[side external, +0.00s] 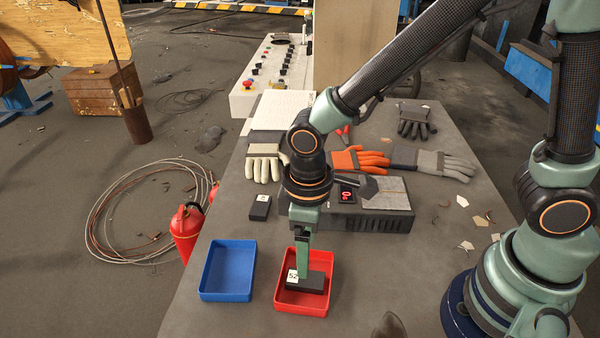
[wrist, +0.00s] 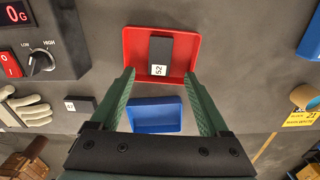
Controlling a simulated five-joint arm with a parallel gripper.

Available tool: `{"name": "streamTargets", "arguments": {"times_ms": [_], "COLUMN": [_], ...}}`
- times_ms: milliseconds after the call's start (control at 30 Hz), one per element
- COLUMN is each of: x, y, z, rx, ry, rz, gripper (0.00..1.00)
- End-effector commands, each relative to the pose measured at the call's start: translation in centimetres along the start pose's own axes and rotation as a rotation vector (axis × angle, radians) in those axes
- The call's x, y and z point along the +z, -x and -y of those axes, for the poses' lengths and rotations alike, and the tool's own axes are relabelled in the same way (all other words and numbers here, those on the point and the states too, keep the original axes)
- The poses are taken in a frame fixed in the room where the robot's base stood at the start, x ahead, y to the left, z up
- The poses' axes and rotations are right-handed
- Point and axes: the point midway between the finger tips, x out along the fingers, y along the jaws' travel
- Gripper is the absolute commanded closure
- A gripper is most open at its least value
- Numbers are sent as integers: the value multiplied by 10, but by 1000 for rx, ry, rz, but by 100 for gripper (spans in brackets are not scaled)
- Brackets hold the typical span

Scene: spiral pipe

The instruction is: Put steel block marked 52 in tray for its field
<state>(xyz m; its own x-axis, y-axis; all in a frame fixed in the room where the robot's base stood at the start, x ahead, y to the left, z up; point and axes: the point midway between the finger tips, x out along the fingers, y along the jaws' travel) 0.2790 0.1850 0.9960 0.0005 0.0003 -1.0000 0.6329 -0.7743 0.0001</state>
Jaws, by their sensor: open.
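The dark steel block marked 52 (side external: 314,284) is inside the red tray (side external: 320,311), with its white label towards the left in the side view. The wrist view shows the same block (wrist: 161,52) within the walls of the red tray (wrist: 135,48). My gripper (side external: 303,274) is low over the red tray, close to the block. In the wrist view its green fingers (wrist: 159,75) are spread apart with a gap between them, and the block shows just beyond the tips. The blue tray (side external: 228,270) beside it is empty; it also shows in the wrist view (wrist: 155,117).
A second dark block with a white label (side external: 260,208) lies behind the trays. A grey device with a red display (side external: 347,195) and several gloves (side external: 360,159) stand farther back. A red extinguisher (side external: 186,230) is left of the table.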

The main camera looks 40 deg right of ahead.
Motion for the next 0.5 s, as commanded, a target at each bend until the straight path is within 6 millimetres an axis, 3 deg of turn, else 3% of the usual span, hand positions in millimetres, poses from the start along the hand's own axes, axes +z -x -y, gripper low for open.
{"name": "streamTargets", "arguments": {"times_ms": [133, 367, 500], "x": [-1, 0, 5], "y": [25, 45, 63], "z": [0, -2, -20], "rx": [0, 1, 7], "ry": [0, -6, -73], "rz": [-5, -6, -53], "gripper": [21, 21, 21]}}
